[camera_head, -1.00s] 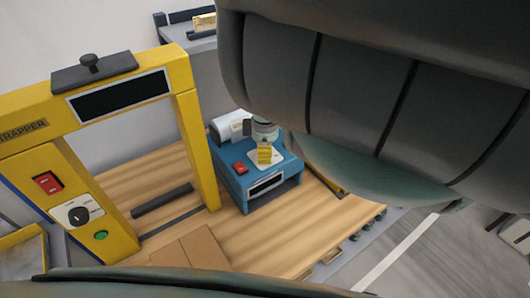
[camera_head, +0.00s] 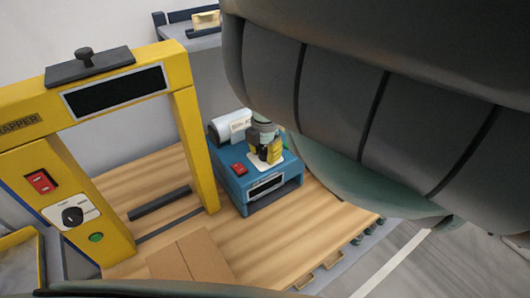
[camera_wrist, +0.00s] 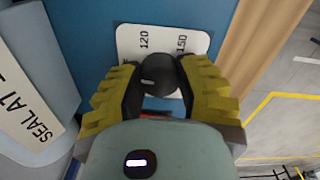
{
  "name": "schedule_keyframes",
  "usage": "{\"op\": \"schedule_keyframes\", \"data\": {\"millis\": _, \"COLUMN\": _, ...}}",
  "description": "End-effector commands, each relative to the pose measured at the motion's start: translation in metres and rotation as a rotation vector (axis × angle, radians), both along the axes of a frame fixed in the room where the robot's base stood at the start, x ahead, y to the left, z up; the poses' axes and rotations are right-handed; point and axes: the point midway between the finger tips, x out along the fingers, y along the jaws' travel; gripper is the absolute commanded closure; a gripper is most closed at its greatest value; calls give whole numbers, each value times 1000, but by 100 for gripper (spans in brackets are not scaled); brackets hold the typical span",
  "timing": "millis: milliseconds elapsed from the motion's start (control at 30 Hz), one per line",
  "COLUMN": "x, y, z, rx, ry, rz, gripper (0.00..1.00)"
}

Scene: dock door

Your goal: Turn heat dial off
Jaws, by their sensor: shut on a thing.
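The heat dial is a round black knob (camera_wrist: 157,75) with a short pale mark. It sits on a white scale plate (camera_wrist: 128,37) that shows 120 and 150 in the wrist view. The plate is on top of a blue sealing machine (camera_head: 234,185). My gripper (camera_wrist: 161,85) has yellow ribbed pads and is shut on the knob, one finger on each side. In the head view my gripper (camera_head: 268,153) is over the machine's white plate, and its fingers mostly hide the knob. The lower part of the scale is covered by my gripper.
A red switch (camera_head: 239,169) sits beside the plate. A white roll (camera_head: 231,125) lies behind it. A yellow wrapper frame (camera_head: 190,135) with its own dial (camera_head: 72,215) stands at left. A cardboard piece (camera_head: 202,258) lies on the wooden bench (camera_head: 240,232).

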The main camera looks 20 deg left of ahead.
Motion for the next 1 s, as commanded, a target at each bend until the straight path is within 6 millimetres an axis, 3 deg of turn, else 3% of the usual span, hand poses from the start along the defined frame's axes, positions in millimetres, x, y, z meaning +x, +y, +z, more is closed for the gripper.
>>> {"op": "schedule_keyframes", "data": {"millis": 333, "x": 2, "y": 0, "z": -1, "rx": 3, "ry": -7, "rz": 132, "gripper": 100}}
{"op": "schedule_keyframes", "data": {"millis": 867, "x": 2, "y": 0, "z": -1, "rx": 2, "ry": -6, "rz": 153, "gripper": 100}}
{"op": "schedule_keyframes", "data": {"millis": 900, "x": 2, "y": 0, "z": -1, "rx": 2, "ry": -6, "rz": 153, "gripper": 60}}
{"op": "schedule_keyframes", "data": {"millis": 1000, "x": 1, "y": 0, "z": -1, "rx": 1, "ry": -5, "rz": 152, "gripper": 50}}
